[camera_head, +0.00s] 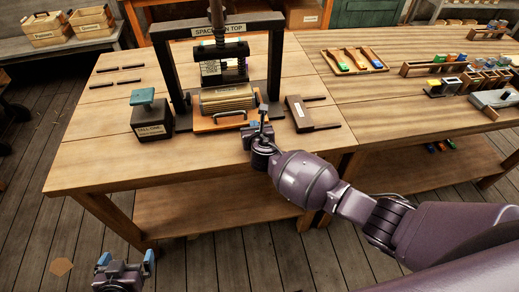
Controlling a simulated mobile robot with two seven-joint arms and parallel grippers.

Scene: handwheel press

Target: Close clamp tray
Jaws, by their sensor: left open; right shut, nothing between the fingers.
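The clamp tray (203,126) is an orange-brown wooden tray with a dark handle on its front. It sits at the foot of the black press frame (275,68), and its front edge sticks out towards me. A ribbed tan block (222,101) lies on it, under the press screw. My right gripper (262,119) is shut and empty at the tray's front right corner. Whether it touches the tray I cannot tell. My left gripper (126,258) is open and empty, low at the lower left, in front of the table and away from the tray.
A dark box with a green knob (143,97) stands left of the press. A brown book-like block (299,114) lies to the right. Dark strips (117,83) lie at the table's left. Racks and small blocks (446,87) fill the far right. The table's front left is clear.

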